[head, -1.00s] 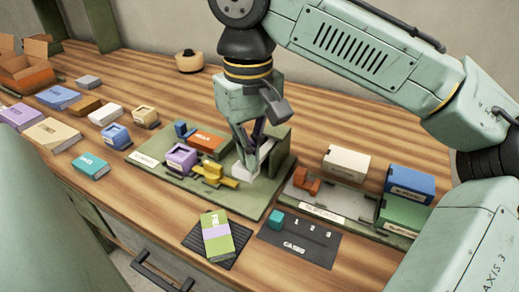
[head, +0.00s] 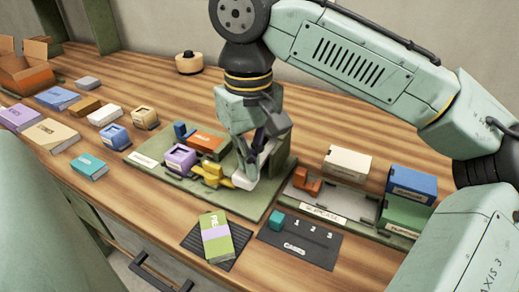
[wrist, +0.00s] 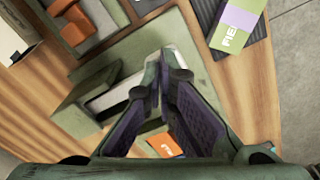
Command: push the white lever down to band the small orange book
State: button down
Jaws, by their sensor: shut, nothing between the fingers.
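The small orange book (head: 208,141) lies on the green banding board (head: 145,160), left of my gripper. Part of it shows between my fingers in the wrist view (wrist: 165,145). The white lever (head: 243,182) is tilted down toward the front of the board, beside the upright green block. My gripper (head: 250,168) is shut and empty, with its fingertips low at the lever. They seem to touch it, but the exact contact is hidden. In the wrist view the fingertips (wrist: 163,68) are together over the pale lever.
A purple block (head: 180,157) and a yellow piece (head: 210,172) stand on the board to the left. A green book with a lilac band (head: 215,238) lies on a black mat in front.

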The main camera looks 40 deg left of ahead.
jog(key=shift+f+b, duration=0.55)
jog(key=shift+f, duration=0.75)
jog(key=shift+r, duration=0.15)
dwell(0.3)
notch_tip(320, 180, up, 9)
jog(key=p, duration=0.9)
jog(key=shift+p, duration=0.4)
